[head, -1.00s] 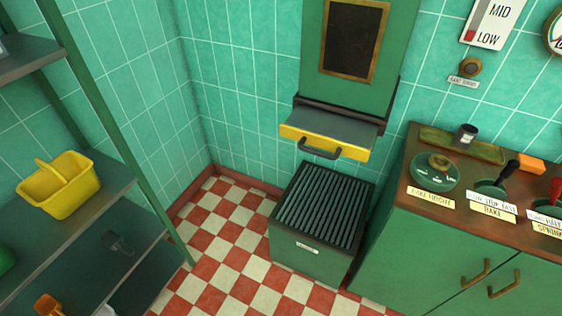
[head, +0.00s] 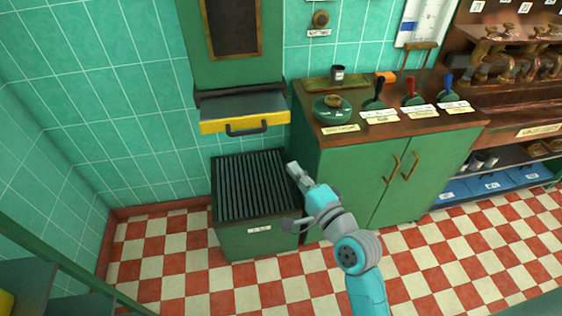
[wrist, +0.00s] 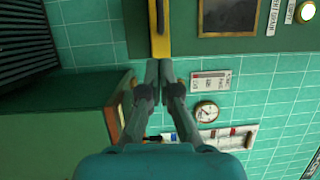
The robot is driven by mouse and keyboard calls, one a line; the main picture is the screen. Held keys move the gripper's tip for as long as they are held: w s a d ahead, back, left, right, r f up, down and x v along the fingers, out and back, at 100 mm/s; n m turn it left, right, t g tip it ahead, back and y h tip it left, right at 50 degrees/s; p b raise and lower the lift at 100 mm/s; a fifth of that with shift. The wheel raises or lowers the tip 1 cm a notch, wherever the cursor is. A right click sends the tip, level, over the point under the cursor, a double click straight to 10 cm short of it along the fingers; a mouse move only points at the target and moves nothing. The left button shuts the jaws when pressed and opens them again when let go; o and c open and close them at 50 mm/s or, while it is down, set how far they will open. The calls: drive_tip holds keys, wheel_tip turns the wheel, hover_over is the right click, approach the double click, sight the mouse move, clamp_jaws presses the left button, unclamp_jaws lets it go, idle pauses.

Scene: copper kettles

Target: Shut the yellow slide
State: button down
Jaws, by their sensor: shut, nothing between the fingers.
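The yellow slide (head: 246,121) is a flat tray with a yellow front and a dark handle (head: 246,129). It sticks out from the bottom of a green wall unit (head: 240,70) in the head view. Its yellow edge (wrist: 154,40) also shows at the top of the wrist view, beyond my fingertips. My gripper (head: 292,168) is shut and empty, below and to the right of the slide. Its closed fingers (wrist: 158,64) point toward the yellow edge in the wrist view. I cannot tell the exact gap, but they look apart in the head view.
A green bin with a slatted top (head: 252,186) stands on the floor under the slide. A green cabinet (head: 350,180) with levers on its brown top stands close at the right. The checkered floor (head: 440,270) in front is clear.

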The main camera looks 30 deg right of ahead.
approach(263, 109)
drive_tip(key=s+a, duration=0.1)
drive_tip(key=a, duration=0.3)
drive_tip(key=shift+d+f, duration=0.1)
drive_tip(key=shift+f, duration=0.2)
drive_tip(key=w+d, duration=0.1)
drive_tip(key=w, duration=0.2)
drive_tip(key=w+d, duration=0.1)
drive_tip(key=w, duration=0.3)
drive_tip(key=w+d, duration=0.1)
drive_tip(key=w, duration=0.2)
drive_tip(key=shift+w+d, duration=0.2)
drive_tip(key=shift+d, duration=0.05)
drive_tip(key=shift+w+r, duration=0.1)
drive_tip(key=shift+w, duration=0.05)
drive_tip(key=shift+d, duration=0.1)
